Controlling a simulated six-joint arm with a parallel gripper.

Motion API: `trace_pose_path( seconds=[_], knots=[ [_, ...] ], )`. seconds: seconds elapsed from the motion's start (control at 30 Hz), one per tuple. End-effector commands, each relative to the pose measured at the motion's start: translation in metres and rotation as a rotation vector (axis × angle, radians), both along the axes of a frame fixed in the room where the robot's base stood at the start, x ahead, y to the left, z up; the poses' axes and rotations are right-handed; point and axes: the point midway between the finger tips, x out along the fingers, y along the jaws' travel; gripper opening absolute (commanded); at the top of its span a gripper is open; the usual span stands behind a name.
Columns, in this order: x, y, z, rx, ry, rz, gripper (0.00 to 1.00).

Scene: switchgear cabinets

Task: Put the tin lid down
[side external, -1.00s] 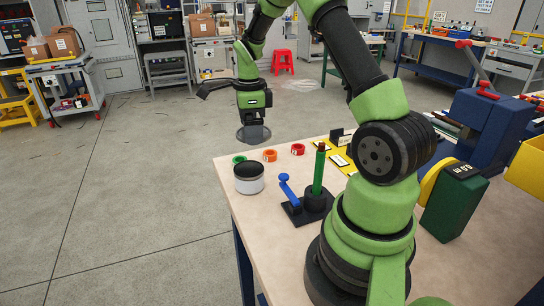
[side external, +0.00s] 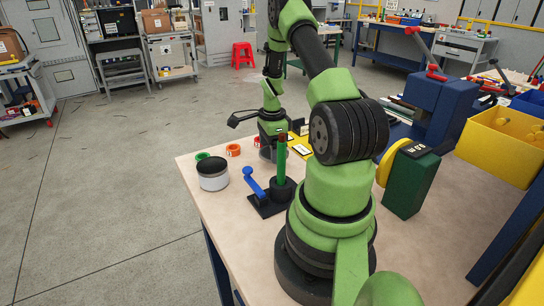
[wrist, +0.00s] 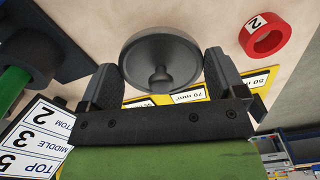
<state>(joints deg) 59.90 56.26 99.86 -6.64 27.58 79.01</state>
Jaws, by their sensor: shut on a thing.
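The tin lid (wrist: 160,60) is a dark grey disc with a small knob, held between the two fingers of my gripper (wrist: 165,85) in the wrist view. In the side view my gripper (side external: 272,142) is low over the far part of the bench, beyond the green post, and the lid (side external: 266,154) shows partly below it. I cannot tell whether the lid touches the bench. The tin (side external: 212,175) is a pale can with a dark top, standing upright near the bench's left edge, to the left of the lid.
A black stand with a green post (side external: 282,160) and blue crank (side external: 255,184) stands close to my gripper. Green (side external: 203,157) and orange (side external: 233,150) rings lie behind the tin. A red ring (wrist: 262,35) and yellow label strip (wrist: 190,97) lie near the lid. Bare bench lies in front of the tin.

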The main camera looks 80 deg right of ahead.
Motion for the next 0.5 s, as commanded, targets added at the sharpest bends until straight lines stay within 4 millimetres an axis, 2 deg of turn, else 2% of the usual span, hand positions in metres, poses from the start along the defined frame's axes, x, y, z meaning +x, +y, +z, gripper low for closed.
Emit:
trace_pose_path(
  seconds=[0.1, 0.2, 0.5],
  knots=[
    [0.0, 0.001, -0.02, 0.003, 0.002, -0.001, 0.67],
    [0.0, 0.0, -0.029, 0.002, 0.001, 0.0, 0.67],
    [0.0, 0.0, -0.03, 0.0, 0.0, 0.0, 0.67]
  ],
)
